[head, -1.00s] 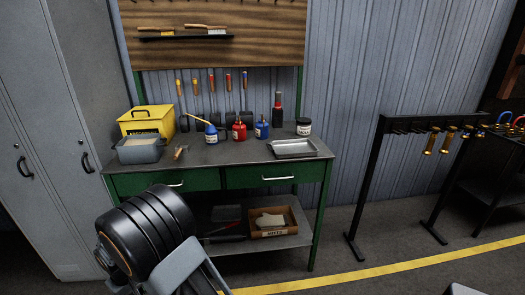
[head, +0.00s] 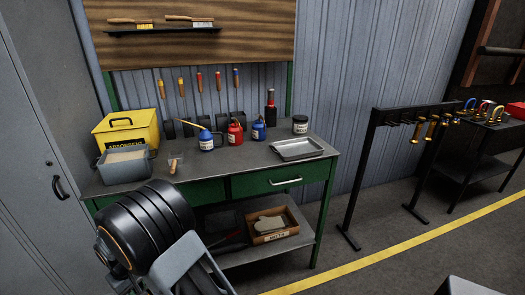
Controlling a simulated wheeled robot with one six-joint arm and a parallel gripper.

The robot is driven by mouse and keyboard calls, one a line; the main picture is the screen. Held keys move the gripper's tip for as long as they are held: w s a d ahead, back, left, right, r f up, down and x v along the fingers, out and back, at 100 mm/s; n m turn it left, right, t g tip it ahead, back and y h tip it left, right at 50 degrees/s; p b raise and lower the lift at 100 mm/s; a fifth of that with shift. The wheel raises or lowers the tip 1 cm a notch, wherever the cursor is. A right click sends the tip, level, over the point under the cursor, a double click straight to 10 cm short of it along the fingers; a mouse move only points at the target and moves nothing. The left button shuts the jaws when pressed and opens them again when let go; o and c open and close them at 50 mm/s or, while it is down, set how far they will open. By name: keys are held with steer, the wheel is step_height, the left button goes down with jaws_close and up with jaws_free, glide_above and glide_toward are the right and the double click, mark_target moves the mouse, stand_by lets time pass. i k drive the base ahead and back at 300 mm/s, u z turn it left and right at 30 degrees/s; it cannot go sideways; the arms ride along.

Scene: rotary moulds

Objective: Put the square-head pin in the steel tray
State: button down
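The steel tray (head: 297,149) is a shallow, empty, bright metal tray. It lies on the right part of the workbench top (head: 240,170). I cannot make out a square-head pin anywhere. Brass-coloured pieces (head: 430,129) hang from the black rack (head: 400,113) on the right, too small to tell their head shape. A large black jointed part of my arm fills the lower left of the head view. My gripper's fingers do not show.
A yellow absorbent box (head: 127,138), grey bin (head: 122,168), brush, oil cans and a jar (head: 300,125) stand on the bench. A cardboard box (head: 275,226) is on its lower shelf. Coloured shackles (head: 484,110) sit on a dark table. Open floor lies at right.

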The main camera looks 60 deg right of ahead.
mark_target(297, 150)
steer(key=z, duration=1.6)
